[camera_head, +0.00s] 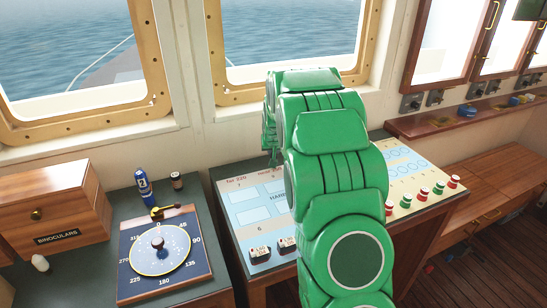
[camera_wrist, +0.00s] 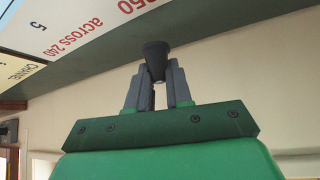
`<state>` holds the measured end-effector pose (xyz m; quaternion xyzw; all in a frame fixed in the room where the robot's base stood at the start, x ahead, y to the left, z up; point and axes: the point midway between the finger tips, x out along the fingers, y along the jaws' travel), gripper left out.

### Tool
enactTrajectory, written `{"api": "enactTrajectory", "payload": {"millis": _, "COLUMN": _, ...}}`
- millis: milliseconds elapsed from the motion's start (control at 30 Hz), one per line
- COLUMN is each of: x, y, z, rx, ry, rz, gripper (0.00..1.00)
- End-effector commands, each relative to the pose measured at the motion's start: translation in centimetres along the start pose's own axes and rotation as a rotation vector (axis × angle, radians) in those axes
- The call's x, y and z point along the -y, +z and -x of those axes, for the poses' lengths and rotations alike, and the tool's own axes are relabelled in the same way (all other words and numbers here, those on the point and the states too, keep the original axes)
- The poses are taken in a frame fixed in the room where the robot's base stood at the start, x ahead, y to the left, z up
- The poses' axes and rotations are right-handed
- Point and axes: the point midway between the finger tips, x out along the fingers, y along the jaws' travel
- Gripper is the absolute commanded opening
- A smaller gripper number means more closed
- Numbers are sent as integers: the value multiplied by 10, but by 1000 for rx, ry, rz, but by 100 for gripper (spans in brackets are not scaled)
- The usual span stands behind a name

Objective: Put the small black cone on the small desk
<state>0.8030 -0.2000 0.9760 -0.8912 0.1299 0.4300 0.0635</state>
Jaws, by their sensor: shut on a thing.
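The small black cone (camera_wrist: 156,58) is between the grey fingers of my gripper (camera_wrist: 157,80) in the wrist view. My gripper is shut on it, and the cone's wide end points away from the palm. In the head view, my green arm hides the cone and the fingertips. One desk stands at the left with a dark top (camera_head: 105,205). Another desk in the middle carries a printed board (camera_head: 247,198). I cannot tell which of them is the small desk. The printed board also shows at the top left of the wrist view (camera_wrist: 75,22).
The left desk holds a wooden binoculars box (camera_head: 60,215), a compass board (camera_head: 160,262), a blue bottle (camera_head: 147,188) and a small dark jar (camera_head: 177,181). Several red and green knobs (camera_head: 422,193) line the middle desk's right side. A wooden shelf (camera_head: 475,118) runs along the right wall.

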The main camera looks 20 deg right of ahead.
Motion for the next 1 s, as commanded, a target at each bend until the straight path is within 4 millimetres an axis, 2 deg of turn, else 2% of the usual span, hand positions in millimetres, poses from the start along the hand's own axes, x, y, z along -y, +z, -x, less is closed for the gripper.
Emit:
{"api": "enactTrajectory", "payload": {"millis": 267, "x": 0, "y": 1, "z": -13, "rx": 2, "ry": 0, "rz": 0, "gripper": 0}}
{"api": "enactTrajectory", "payload": {"millis": 500, "x": 0, "y": 18, "z": -34, "rx": 0, "ry": 0, "rz": -1, "gripper": 0}}
{"api": "enactTrajectory", "payload": {"millis": 867, "x": 0, "y": 20, "z": -36, "rx": 0, "ry": 0, "rz": 0, "gripper": 0}}
{"api": "enactTrajectory", "payload": {"millis": 900, "x": 0, "y": 20, "z": -36, "rx": -1, "ry": 0, "rz": 0, "gripper": 21}}
{"api": "enactTrajectory", "payload": {"millis": 1000, "x": 0, "y": 20, "z": -36, "rx": -1, "ry": 0, "rz": 0, "gripper": 37}}
